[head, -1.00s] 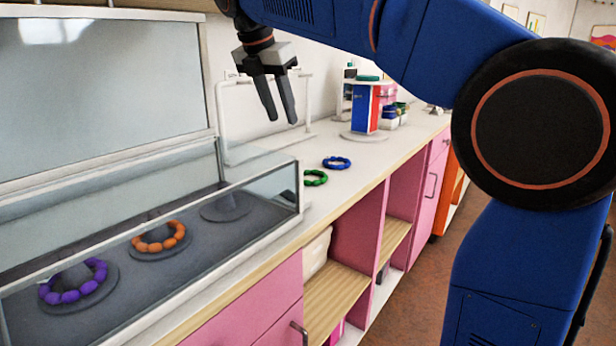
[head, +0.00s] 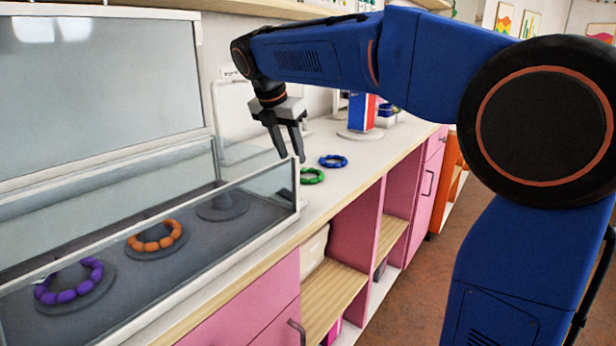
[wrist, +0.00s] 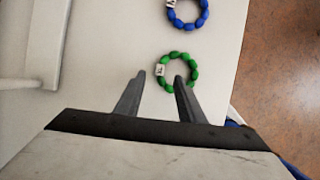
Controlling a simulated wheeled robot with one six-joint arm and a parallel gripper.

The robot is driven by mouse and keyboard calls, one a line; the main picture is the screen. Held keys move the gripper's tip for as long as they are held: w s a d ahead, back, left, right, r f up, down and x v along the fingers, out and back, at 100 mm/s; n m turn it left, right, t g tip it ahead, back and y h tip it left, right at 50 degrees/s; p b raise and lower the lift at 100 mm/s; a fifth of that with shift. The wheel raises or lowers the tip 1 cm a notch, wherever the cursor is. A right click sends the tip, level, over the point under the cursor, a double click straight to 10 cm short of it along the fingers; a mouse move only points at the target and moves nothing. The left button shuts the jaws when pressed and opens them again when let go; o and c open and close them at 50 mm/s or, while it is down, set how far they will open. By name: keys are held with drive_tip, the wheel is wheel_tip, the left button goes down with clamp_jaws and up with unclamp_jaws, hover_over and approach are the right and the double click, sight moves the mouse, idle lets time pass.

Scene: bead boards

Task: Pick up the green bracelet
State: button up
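The green bracelet (head: 312,176) lies flat on the white counter, just right of the glass case's end. In the wrist view the green bracelet (wrist: 177,70) shows as a ring of green beads with one white bead, beyond my fingertips. My gripper (head: 292,159) is open and empty, pointing down above the counter and a little left of the bracelet in the head view. In the wrist view my gripper's fingers (wrist: 160,77) are apart, and the right finger overlaps the bracelet's lower edge. The gripper appears to be above the bracelet, not touching it.
A blue bracelet (head: 333,161) lies just behind the green one. The glass case (head: 246,205) on the left holds a purple bracelet (head: 68,283) and an orange bracelet (head: 155,238). A red, white and blue stand (head: 361,113) is farther back. The counter's front edge is close by.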

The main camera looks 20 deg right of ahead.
sight(297, 170)
drive_tip(key=shift+x, duration=2.4)
drive_tip(key=shift+w, duration=0.1)
drive_tip(key=shift+c, duration=0.3)
clamp_jaws()
